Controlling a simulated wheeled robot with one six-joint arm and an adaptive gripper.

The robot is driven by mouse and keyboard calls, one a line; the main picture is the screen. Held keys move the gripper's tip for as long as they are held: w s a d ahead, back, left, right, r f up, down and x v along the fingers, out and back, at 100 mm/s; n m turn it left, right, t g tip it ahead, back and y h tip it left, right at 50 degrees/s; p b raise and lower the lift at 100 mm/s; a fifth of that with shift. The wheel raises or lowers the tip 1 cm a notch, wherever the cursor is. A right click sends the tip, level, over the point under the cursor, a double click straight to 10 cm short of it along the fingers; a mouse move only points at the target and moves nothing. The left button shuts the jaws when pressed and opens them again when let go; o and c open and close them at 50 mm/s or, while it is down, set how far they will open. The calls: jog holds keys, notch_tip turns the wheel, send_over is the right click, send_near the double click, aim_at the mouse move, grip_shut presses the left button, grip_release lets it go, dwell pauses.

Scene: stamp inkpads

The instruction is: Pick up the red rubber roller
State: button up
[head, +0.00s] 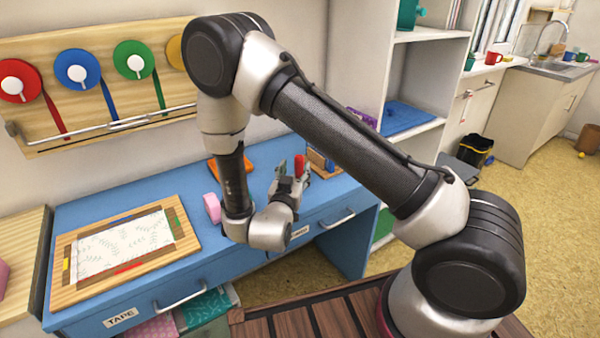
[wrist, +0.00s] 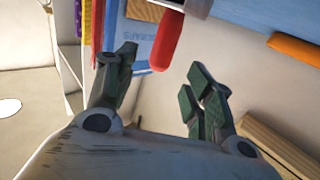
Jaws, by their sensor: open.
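The red roller (head: 299,164) shows as a short upright red piece at the back of the blue desk, right by my gripper in the head view. In the wrist view the red roller (wrist: 167,41) is a rounded red bar that runs down from a grey metal part at the top edge. My gripper (head: 291,182) is open. In the wrist view my gripper (wrist: 160,78) has its two dark green fingertips apart, and the red rounded end lies near the gap between them. I see no finger closed on it. The roller's far end is cut off.
A wooden holder (head: 319,160) stands just right of the roller. A framed paper board (head: 185,243) covers the left of the blue desk (head: 88,209). Shelves rise behind on the right.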

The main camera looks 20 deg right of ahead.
aim_at(298, 162)
jog(key=x, duration=0.6)
jog(key=shift+w+d, duration=0.15)
jog(key=shift+w, duration=0.2)
jog(key=c, duration=1.1)
